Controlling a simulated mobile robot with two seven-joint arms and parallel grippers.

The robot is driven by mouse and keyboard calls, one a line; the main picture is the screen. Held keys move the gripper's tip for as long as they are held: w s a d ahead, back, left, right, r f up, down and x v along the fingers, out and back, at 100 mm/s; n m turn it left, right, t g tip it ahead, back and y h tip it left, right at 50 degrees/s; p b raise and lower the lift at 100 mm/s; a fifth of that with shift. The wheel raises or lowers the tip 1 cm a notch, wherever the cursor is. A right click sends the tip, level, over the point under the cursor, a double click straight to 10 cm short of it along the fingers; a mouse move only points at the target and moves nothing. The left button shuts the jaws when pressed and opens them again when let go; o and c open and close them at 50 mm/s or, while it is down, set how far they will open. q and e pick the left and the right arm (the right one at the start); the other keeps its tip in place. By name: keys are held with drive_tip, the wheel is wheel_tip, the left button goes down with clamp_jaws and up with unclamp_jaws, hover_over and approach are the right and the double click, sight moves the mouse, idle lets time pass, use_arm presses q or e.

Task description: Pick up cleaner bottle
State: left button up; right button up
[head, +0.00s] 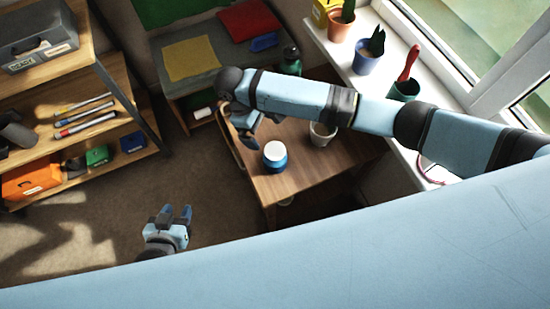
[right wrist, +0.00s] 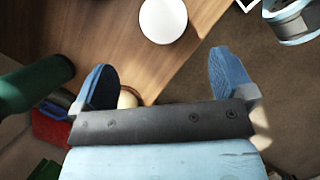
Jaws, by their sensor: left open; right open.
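A dark green bottle (head: 290,61) stands upright at the back, beside the low bench; no label is readable. A dark green cylinder (right wrist: 28,87), likely the same bottle, shows at the left edge of the right wrist view. A blue jar with a white lid (head: 275,156) stands on the wooden table; its lid (right wrist: 163,20) lies ahead of the fingers in the right wrist view. My right gripper (right wrist: 163,72) is open and empty, and hangs by the table's left edge near the jar in the head view. My left gripper (head: 176,215) is open and empty above the floor.
A shelf (head: 95,88) stands left. The bench holds a red folder (head: 248,20).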

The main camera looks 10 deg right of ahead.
sight(273, 150)
drive_tip(key=x, duration=0.7)
drive_tip(key=shift+a+x, duration=0.2)
drive_tip(key=shift+x, duration=2.55)
drive_tip(key=shift+s, duration=0.1)
drive_tip(key=shift+c, duration=0.5)
drive_tip(key=c, duration=1)
drive_tip(key=shift+o, duration=0.2)
drive_tip(key=shift+r, duration=0.1)
